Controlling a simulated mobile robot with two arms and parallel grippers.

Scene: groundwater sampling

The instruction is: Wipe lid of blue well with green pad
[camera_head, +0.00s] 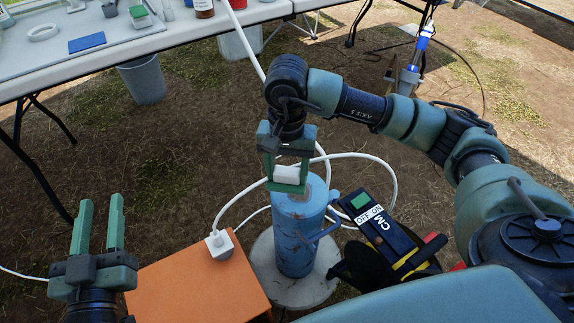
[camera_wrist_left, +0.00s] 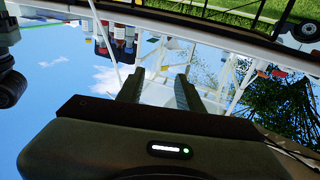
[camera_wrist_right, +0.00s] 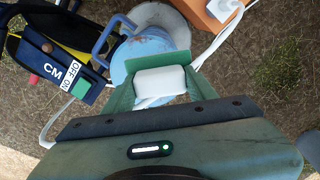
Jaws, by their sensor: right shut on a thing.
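The blue well (camera_head: 296,240) stands upright on a round concrete base, with a handle-like loop on its right side. Its round top (camera_wrist_right: 130,45) is partly covered from sight by the pad and gripper. My right gripper (camera_head: 287,174) is above the well top, shut on the white block of the green pad (camera_wrist_right: 150,50). The white block (camera_wrist_right: 160,80) sits between the fingers, with the flat green part beyond it toward the well. I cannot tell if the pad touches the lid. My left gripper (camera_head: 97,230) is open and empty at the lower left, apart from the well.
An orange box (camera_head: 195,285) with a white plug is left of the well. A dark controller case (camera_head: 385,235) marked CM is close on its right. White tubing (camera_head: 385,170) loops around behind the well. A table (camera_head: 150,42) with trays stands at the back left.

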